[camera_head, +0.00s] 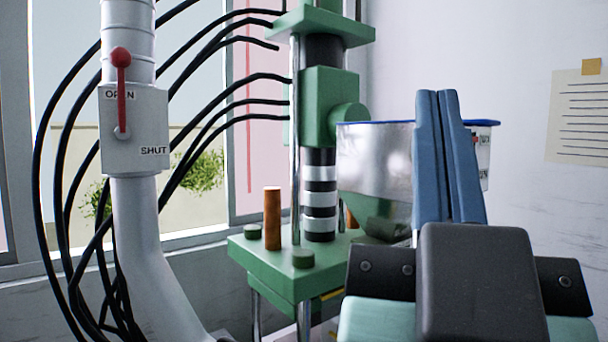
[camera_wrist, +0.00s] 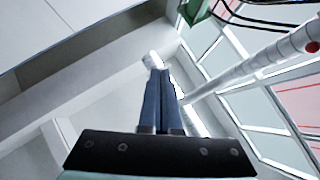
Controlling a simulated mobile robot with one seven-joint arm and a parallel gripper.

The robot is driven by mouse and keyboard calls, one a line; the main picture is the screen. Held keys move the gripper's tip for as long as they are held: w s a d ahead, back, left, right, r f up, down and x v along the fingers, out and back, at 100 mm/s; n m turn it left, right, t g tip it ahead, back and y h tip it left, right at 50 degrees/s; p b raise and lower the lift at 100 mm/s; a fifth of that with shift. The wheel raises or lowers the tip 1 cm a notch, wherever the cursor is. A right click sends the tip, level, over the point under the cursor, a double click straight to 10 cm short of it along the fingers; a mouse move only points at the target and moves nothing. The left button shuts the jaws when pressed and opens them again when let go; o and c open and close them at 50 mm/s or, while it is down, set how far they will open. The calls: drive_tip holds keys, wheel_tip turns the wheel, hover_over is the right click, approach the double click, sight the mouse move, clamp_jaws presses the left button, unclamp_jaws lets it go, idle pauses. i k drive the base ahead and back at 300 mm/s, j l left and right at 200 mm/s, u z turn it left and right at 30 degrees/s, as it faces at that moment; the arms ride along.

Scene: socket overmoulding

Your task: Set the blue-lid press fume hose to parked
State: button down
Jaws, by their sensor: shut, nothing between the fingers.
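A green press (camera_head: 325,105) stands in the middle of the head view, with a metal hopper (camera_head: 375,175) beside it that has a blue rim (camera_head: 375,122). A thick pale hose (camera_head: 140,230) runs up at the left. Its grey valve box (camera_head: 150,125) reads OPEN and SHUT, and its red lever (camera_head: 121,90) points up at OPEN. A pale hose with a red knob (camera_wrist: 313,47) shows at the right of the wrist view. I see no parked marking. My gripper (camera_head: 437,93) is shut and empty, in front of the hopper; its fingers also show in the wrist view (camera_wrist: 158,72).
Several black cables (camera_head: 60,200) loop between the valve hose and press. An orange post (camera_head: 272,218) stands on the press's green base. A white labelled box (camera_head: 485,160) is partly hidden behind my fingers. A note (camera_head: 578,118) hangs on the right wall.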

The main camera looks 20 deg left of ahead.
sight(143, 263)
drive_tip(key=i+j+u, duration=0.1)
drive_tip(key=u, duration=0.3)
drive_tip(key=i+u, duration=0.2)
drive_tip(key=u, duration=0.15)
drive_tip(key=i+u, duration=0.15)
drive_tip(key=u, duration=0.25)
